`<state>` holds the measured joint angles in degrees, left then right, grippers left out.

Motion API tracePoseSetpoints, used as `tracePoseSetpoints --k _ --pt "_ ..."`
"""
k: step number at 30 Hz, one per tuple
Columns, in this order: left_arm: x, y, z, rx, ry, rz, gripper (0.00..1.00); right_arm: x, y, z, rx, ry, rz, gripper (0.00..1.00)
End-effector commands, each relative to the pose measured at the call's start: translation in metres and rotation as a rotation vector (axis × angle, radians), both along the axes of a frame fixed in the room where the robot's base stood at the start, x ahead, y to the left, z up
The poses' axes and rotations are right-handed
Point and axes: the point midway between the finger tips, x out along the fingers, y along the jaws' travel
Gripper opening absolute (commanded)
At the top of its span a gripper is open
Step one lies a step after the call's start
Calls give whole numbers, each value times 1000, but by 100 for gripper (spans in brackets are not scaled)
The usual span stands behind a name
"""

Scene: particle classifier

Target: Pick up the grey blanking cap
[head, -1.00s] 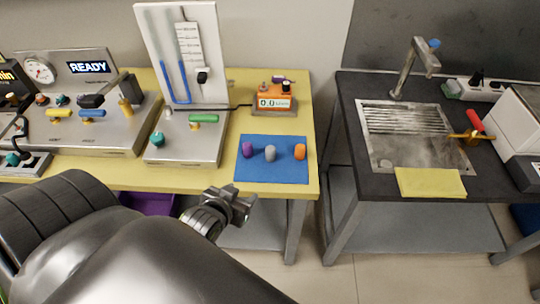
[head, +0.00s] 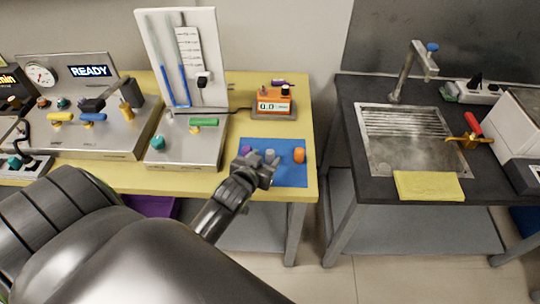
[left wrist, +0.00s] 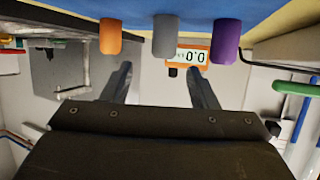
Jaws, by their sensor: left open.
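The grey blanking cap (head: 270,154) stands on the blue mat (head: 290,176), between a purple cap (head: 246,150) and an orange cap (head: 299,155). My left gripper (head: 256,166) is over the front of the mat, open and empty, and partly hides the grey and purple caps. In the left wrist view, which is upside down, the grey cap (left wrist: 166,36) is ahead, in line with the gap between my open fingers (left wrist: 158,72). The orange cap (left wrist: 110,37) and the purple cap (left wrist: 225,42) stand to either side of it. My right gripper is not in view.
An orange meter (head: 275,102) stands behind the mat on the yellow bench (head: 120,178). A manometer stand (head: 185,150) is to the left. A gap separates the bench from a dark sink table (head: 345,130) on the right.

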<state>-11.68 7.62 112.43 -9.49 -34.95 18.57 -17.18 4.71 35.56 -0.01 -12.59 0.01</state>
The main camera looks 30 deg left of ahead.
Motion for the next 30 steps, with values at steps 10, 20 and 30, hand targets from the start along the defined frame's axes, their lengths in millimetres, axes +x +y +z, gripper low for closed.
tracePoseSetpoints --k 10,20,30 --pt "20 6 -10 2 2 0 54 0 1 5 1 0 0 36" --pt "48 13 -26 1 1 0 54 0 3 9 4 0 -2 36" --pt "50 13 -27 1 1 0 46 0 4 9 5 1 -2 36"
